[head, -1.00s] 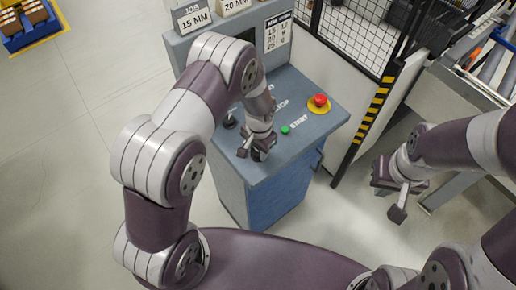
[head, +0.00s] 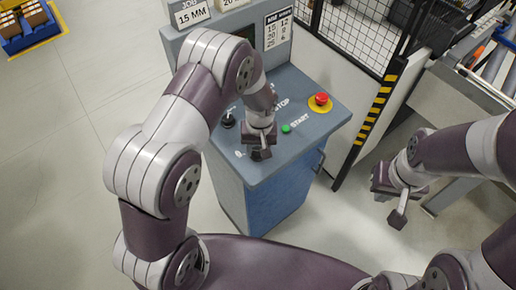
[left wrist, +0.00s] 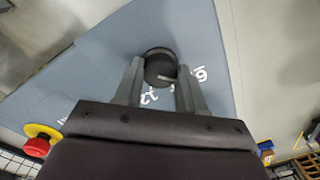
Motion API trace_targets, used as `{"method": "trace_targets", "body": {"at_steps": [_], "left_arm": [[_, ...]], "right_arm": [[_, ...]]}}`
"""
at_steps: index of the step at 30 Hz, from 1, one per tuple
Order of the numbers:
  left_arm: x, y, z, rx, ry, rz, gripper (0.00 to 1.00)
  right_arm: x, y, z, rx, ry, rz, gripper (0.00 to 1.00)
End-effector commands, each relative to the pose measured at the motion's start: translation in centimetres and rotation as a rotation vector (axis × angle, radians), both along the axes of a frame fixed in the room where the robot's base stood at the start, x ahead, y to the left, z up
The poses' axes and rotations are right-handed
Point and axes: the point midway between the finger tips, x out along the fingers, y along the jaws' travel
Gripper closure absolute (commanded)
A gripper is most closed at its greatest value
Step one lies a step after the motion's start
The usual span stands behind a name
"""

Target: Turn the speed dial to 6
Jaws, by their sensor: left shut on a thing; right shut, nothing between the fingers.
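The speed dial (left wrist: 158,66) is a dark round knob on the grey-blue control panel. In the left wrist view it sits between the two fingers of my left gripper (left wrist: 160,85), which is shut on it. A light pointer mark shows on the dial, with white numerals (left wrist: 150,98) around it, partly hidden by the fingers. In the head view my left gripper (head: 262,150) is over the panel's near edge and mostly hides the dial. My right gripper (head: 391,204) is shut and empty, away to the right of the console.
The console (head: 300,110) also carries a red emergency button (head: 320,100), a green START button (head: 286,129) and a black knob (head: 228,121). A sign reading 15 MM (head: 192,14) and a table of mm values (head: 278,30) stand behind. A mesh fence (head: 355,30) is at the right.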

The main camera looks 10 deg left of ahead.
Motion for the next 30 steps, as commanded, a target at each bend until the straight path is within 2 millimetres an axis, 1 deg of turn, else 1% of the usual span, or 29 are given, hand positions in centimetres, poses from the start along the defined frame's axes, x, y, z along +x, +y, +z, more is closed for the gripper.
{"method": "trace_targets", "body": {"at_steps": [7,19,20,21,22,30], "left_arm": [[0.14,0.00,0.11,-0.001,-0.004,0.045,0.91],[0.17,0.00,0.15,-0.001,-0.005,0.052,0.91],[0.17,0.00,0.15,-0.001,-0.005,0.052,0.54],[0.18,-0.01,0.16,-0.001,-0.005,0.052,0.41],[0.17,0.00,0.15,-0.001,-0.004,0.051,0.35],[0.08,0.00,0.11,-0.001,-0.002,0.050,0.35]], "right_arm": [[0.00,0.00,-0.20,0.000,0.000,0.000,1.00],[0.00,0.00,-0.19,0.000,0.000,0.000,1.00],[0.00,0.00,-0.19,0.000,0.000,0.000,1.00],[0.00,0.00,-0.19,0.000,0.000,0.000,1.00],[0.00,0.00,-0.19,0.000,0.000,0.000,1.00],[0.00,0.00,-0.24,0.000,0.000,0.000,1.00]]}}
